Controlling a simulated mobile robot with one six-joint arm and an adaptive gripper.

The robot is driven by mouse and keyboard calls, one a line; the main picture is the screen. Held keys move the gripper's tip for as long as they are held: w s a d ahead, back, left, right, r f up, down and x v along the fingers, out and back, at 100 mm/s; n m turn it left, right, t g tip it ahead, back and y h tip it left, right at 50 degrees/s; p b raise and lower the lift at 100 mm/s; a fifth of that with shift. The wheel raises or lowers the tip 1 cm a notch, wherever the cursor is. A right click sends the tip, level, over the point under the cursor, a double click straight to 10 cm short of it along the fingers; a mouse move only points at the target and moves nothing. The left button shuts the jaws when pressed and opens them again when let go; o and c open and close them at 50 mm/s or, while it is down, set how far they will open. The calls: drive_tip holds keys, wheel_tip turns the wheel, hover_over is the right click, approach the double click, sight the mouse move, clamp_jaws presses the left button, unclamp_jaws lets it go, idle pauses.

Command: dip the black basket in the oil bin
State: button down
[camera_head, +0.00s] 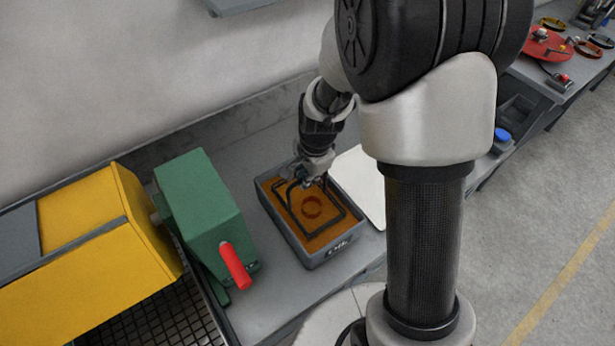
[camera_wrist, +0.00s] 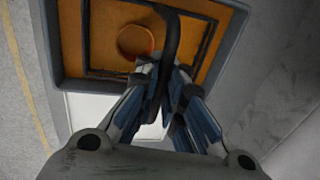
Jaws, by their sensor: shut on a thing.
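The oil bin (camera_head: 327,259) is a grey box with an "OIL" label on its front wall, filled with orange-brown oil; its rim also shows in the wrist view (camera_wrist: 73,40). The black basket (camera_head: 339,226) is in the bin, its rectangular frame at about the oil's surface. A ring (camera_head: 312,207) shows inside that frame, and in the wrist view the ring (camera_wrist: 136,42) looks orange-brown. My gripper (camera_head: 309,183) is above the bin's back part, shut on the basket's black handle (camera_wrist: 172,45). The basket's lower part is hidden by the oil.
A green machine (camera_head: 200,205) with a red handle (camera_head: 235,266) stands left of the bin. A yellow machine (camera_head: 85,245) is farther left. A white board (camera_head: 360,180) lies right of the bin. A bench with a red disc (camera_head: 545,46) is at the far right.

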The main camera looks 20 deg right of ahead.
drive_tip(key=shift+r+p, duration=3.1)
drive_tip(key=shift+r, duration=0.9)
wheel_tip(320, 180, up, 3)
drive_tip(key=p, duration=0.2)
drive_tip(key=shift+p, duration=0.35)
